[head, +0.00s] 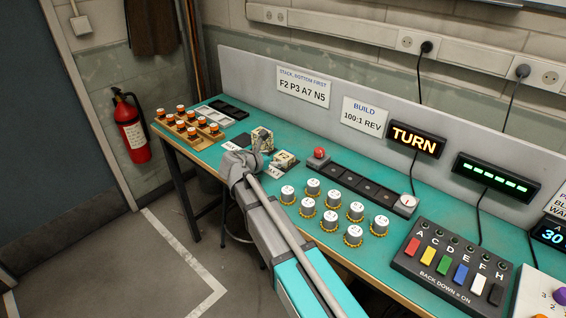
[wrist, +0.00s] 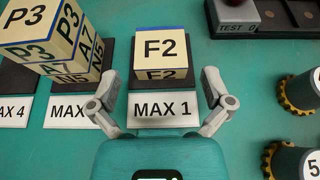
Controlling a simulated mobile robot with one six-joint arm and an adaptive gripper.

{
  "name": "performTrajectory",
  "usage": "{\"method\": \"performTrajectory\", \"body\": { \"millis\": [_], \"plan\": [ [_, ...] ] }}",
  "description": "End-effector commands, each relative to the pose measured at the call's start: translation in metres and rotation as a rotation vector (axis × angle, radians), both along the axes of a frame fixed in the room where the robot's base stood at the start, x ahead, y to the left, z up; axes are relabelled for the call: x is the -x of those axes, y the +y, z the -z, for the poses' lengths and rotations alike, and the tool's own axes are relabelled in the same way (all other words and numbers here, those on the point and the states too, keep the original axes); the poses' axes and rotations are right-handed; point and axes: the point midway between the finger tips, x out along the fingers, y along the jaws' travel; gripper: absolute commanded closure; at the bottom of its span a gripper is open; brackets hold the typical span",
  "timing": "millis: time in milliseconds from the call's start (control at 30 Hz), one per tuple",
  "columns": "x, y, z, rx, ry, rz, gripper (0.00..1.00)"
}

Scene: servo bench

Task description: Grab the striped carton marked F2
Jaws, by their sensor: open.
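The carton marked F2 (wrist: 161,43) is cream with dark lettering and sits upright on a dark pad behind the MAX 1 label (wrist: 162,110) in the wrist view. Its front face, also marked F2, shows foreshortened below the top. In the head view the carton (head: 284,158) is on the bench just right of my gripper (head: 245,160). My gripper (wrist: 160,92) is open and empty, its fingers spread left and right of the label, on the near side of the carton. They do not touch the carton.
Stacked cartons marked P3, A7 and N5 (wrist: 55,42) stand close on the left. Knobs with yellow toothed bases (wrist: 298,92) stand at the right. Green bench top is bare between the carton and the knobs.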

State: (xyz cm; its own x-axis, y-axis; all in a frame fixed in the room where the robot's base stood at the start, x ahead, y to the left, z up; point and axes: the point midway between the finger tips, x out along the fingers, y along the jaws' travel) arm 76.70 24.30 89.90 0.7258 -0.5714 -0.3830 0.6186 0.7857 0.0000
Motion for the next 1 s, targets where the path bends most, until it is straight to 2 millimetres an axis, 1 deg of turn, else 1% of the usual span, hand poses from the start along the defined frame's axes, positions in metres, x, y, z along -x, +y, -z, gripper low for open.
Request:
{"method": "performTrajectory", "body": {
  "millis": [100,500,667,900,1000],
  "plan": [
    [-0.003,-0.003,0.002,0.0,0.0,0.0,0.0],
    [-0.005,-0.003,0.002,0.0,0.0,0.0,0.0],
    [-0.015,-0.01,0.007,0.0,0.0,-0.001,0.0],
    [-0.035,-0.026,0.017,0.0,0.0,-0.001,0.0],
    [-0.04,-0.03,0.019,0.0,0.0,-0.001,0.0]
  ]
}}
